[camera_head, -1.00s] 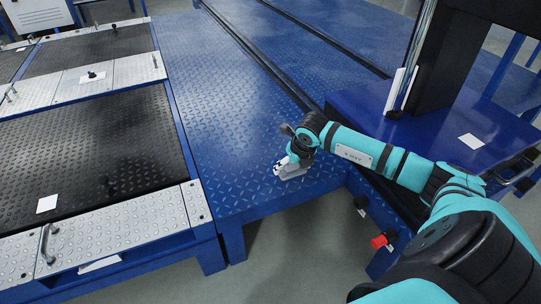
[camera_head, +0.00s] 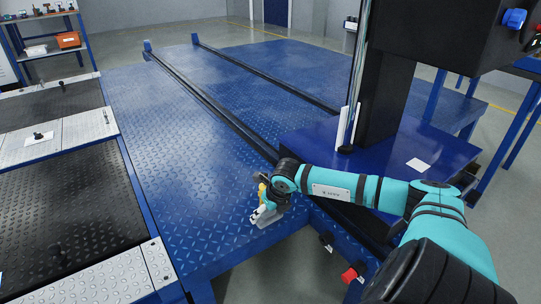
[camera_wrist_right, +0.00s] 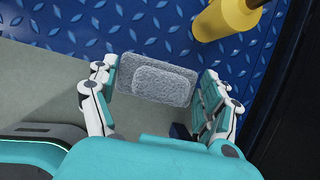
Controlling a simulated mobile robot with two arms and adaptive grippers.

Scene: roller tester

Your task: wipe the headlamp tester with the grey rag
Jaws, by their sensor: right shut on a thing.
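The grey rag (camera_wrist_right: 155,80) is a fuzzy folded pad between the fingers of my right gripper, and both fingers press on its ends. In the head view my right gripper (camera_head: 264,214) is low over the front edge of the blue tread-plate platform; the rag is a small grey patch under it. The headlamp tester (camera_head: 388,95) is a dark column on a blue base at the right, with a black box at the top right partly cut off by the frame. The gripper and rag are apart from it, to its left. My left gripper is not in view.
A yellow cylinder (camera_wrist_right: 222,18) is close by the right gripper in the wrist view. A white card (camera_head: 418,164) lies on the tester's blue base. A red knob (camera_head: 350,274) is on the platform's front side. Black plates (camera_head: 65,215) lie left. The platform's middle is clear.

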